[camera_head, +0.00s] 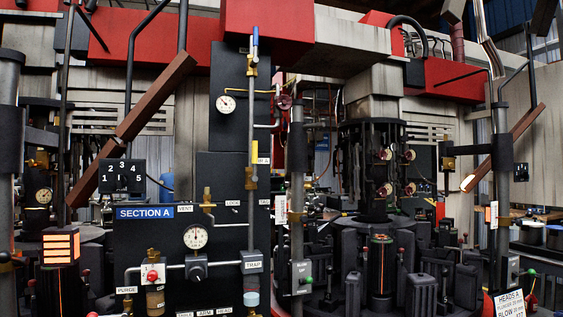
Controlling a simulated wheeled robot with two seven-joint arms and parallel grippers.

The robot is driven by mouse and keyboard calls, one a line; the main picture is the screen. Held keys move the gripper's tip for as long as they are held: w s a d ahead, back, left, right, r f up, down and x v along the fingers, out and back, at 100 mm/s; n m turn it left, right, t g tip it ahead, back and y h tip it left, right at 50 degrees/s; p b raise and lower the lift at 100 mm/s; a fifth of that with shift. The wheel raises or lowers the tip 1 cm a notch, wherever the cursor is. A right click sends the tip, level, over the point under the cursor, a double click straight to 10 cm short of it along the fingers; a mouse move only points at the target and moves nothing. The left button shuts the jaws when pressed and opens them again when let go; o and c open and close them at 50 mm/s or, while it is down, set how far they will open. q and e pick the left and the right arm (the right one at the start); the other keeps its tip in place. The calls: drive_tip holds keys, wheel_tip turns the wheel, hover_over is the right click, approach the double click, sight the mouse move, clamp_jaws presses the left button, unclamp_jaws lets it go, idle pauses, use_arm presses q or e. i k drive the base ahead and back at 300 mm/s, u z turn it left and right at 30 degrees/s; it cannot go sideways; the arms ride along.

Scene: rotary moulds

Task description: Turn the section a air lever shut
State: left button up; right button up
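The dark panel with the blue SECTION A sign (145,212) stands left of centre. A vertical pipe on its right side carries a blue lever (255,38) at the top, upright and in line with the pipe, above a brass valve body (252,67). Lower on the same pipe is a yellow lever (254,152), also upright, with a small white label beside it. A brass valve (207,200) sits near the VENT label. I cannot read which lever is marked air. Neither of my grippers is in view.
A round gauge (226,104) hangs on the upper panel, and another gauge (195,237) sits lower. A grey TRAP box (252,262) is at the pipe's lower end. A slanted rusty beam (150,105) crosses the left. Rotary mould machinery (380,238) fills the right.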

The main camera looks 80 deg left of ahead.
sight(255, 143)
drive_tip(key=u, duration=0.95)
drive_tip(key=k, duration=0.5)
drive_tip(key=u, duration=0.05)
